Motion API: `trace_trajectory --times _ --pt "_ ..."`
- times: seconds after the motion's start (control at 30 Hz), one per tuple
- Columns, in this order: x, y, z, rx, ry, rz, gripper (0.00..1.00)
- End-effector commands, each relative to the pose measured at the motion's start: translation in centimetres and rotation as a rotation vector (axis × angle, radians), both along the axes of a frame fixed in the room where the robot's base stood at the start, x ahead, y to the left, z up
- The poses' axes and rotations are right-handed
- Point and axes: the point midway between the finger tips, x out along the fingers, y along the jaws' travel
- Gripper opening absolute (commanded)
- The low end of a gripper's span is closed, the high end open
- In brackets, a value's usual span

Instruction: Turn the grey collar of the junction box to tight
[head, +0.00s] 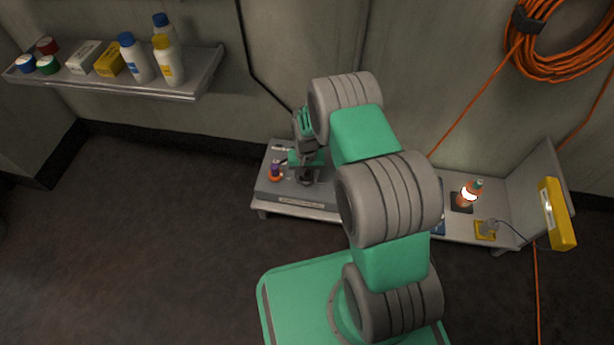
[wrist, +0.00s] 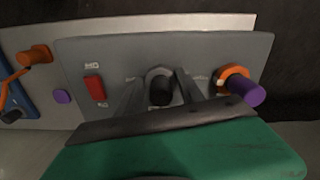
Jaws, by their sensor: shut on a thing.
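The junction box (head: 264,187) is a grey box on the low bench by the wall. In the wrist view its grey panel (wrist: 125,55) faces me. The grey collar (wrist: 158,73) is a ring around a dark centre, in the middle of the panel. My gripper (wrist: 161,92) has one finger on each side of the collar and is shut on it. Small markings flank the collar, too blurred to read. In the head view my gripper (head: 306,172) is over the box, and my arm hides the collar.
An orange and purple plug (wrist: 240,86) sticks out right of the collar; a red switch (wrist: 94,88) is to its left. A shelf (head: 190,88) holds bottles at upper left.

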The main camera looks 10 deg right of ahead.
Motion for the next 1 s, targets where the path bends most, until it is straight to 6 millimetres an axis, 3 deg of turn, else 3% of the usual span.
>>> trace_trajectory --times 0.47,1.0 --pt "0.04 -0.01 0.07 -0.001 0.000 -0.097 0.04" --pt "0.13 0.09 0.06 -0.001 -0.001 -0.561 0.04"
